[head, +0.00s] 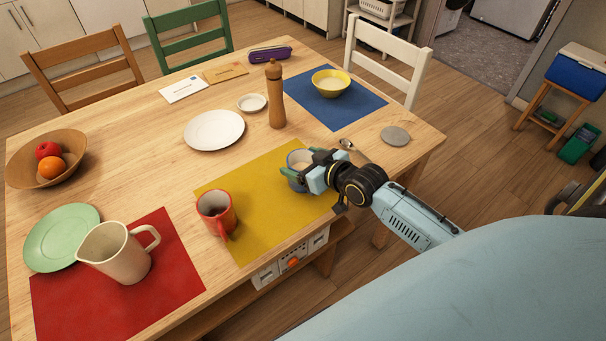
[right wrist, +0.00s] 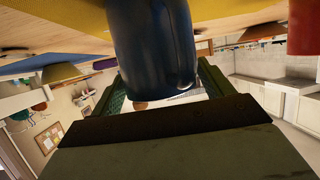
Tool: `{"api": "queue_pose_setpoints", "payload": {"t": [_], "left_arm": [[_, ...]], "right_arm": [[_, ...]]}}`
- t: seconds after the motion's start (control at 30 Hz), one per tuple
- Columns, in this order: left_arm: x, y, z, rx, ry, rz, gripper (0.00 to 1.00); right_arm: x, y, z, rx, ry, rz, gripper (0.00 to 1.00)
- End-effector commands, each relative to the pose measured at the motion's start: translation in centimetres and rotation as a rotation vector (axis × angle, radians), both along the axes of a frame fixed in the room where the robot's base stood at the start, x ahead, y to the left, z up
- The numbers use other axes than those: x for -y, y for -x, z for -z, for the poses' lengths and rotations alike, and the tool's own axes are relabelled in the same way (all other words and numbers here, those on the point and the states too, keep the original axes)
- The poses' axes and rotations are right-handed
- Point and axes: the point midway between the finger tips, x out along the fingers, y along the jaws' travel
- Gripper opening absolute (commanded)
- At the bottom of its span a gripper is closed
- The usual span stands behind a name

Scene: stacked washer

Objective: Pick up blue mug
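The blue mug (head: 297,158) stands on the yellow placemat (head: 252,196), near its right end, partly hidden by my right gripper (head: 302,171). In the right wrist view the mug's dark blue side (right wrist: 153,45) fills the space between the two green-padded fingers of my right gripper (right wrist: 160,78). The fingers are wide apart, one on each side of the mug, and a narrow gap seems to show at the right finger. Whether the left finger touches the mug is unclear. My left gripper is not in view.
A red mug (head: 216,212) stands on the same placemat, left of the blue one. A pepper mill (head: 275,95), a white plate (head: 214,130) and a yellow bowl (head: 331,83) stand farther back. A cream pitcher (head: 117,253) is at the front left. A grey coaster (head: 395,136) lies at the right.

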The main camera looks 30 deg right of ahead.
Motion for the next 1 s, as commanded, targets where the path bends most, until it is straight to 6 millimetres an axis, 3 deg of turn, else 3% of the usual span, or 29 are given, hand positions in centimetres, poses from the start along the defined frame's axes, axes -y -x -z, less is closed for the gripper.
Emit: {"api": "queue_pose_setpoints", "payload": {"t": [0.03,0.37,0.77,1.0], "left_arm": [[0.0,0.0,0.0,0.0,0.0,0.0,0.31],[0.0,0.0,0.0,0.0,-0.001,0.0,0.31],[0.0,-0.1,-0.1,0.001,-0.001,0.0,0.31],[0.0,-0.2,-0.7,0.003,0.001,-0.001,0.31]], "right_arm": [[0.0,0.0,0.0,0.0,0.0,0.0,0.73],[0.0,0.0,0.0,0.0,0.0,0.0,0.3],[0.0,0.0,-0.5,0.005,-0.001,0.0,0.3],[0.0,-0.1,-2.1,0.006,-0.001,0.0,0.3]]}}
